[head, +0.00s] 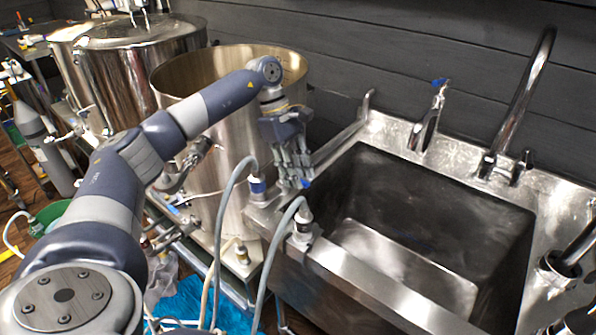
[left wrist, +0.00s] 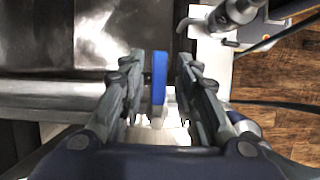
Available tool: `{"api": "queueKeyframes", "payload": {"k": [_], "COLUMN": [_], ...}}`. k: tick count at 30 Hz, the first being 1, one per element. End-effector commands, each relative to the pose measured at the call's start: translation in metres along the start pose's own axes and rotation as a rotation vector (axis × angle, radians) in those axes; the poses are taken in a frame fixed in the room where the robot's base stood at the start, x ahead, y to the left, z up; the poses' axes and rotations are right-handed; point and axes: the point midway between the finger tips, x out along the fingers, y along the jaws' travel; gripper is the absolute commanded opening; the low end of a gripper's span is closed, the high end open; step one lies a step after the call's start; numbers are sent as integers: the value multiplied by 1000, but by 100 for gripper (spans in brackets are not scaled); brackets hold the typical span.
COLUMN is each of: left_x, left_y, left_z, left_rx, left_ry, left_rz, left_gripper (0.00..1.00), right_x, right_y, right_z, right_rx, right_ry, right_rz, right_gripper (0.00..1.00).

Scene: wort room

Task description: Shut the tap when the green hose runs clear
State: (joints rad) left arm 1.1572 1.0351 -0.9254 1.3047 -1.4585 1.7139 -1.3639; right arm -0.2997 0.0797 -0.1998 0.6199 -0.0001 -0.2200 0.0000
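My left gripper (head: 294,180) points down at the sink's left rim, its fingers apart. A small blue tap handle (head: 305,183) shows at its fingertips. In the left wrist view, the blue handle (left wrist: 159,77) stands edge-on between the two fingers (left wrist: 158,85), with a visible gap on each side. A pale part lies below the handle. I cannot make out a green hose; the hoses (head: 224,215) near the gripper look grey. No running liquid can be made out. My right gripper is not in view.
The steel sink (head: 450,322) has an empty-looking basin, a tall curved faucet (head: 520,95) and a smaller blue-topped tap (head: 428,120). A large open steel pot (head: 230,180) stands close behind my left arm. A blue cloth or sheet (head: 205,305) lies below.

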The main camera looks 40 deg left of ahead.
Motion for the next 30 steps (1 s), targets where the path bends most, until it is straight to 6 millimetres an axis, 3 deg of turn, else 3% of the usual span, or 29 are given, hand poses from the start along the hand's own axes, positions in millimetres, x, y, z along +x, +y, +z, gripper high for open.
{"api": "queueKeyframes", "payload": {"k": [11, 14, 24, 30], "left_x": [-4, -17, -87, -113], "left_y": [1, 1, 1, 1], "left_z": [0, 0, 0, 0], "left_rx": [-2, -2, -2, 0], "left_ry": [-1, -1, -1, -1], "left_rz": [2, 3, 5, 2], "left_gripper": [34, 34, 34, 34], "right_x": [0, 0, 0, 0], "right_y": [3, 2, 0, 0], "right_z": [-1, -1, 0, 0], "right_rx": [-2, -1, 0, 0], "right_ry": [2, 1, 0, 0], "right_rz": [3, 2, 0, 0], "right_gripper": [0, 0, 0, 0]}}
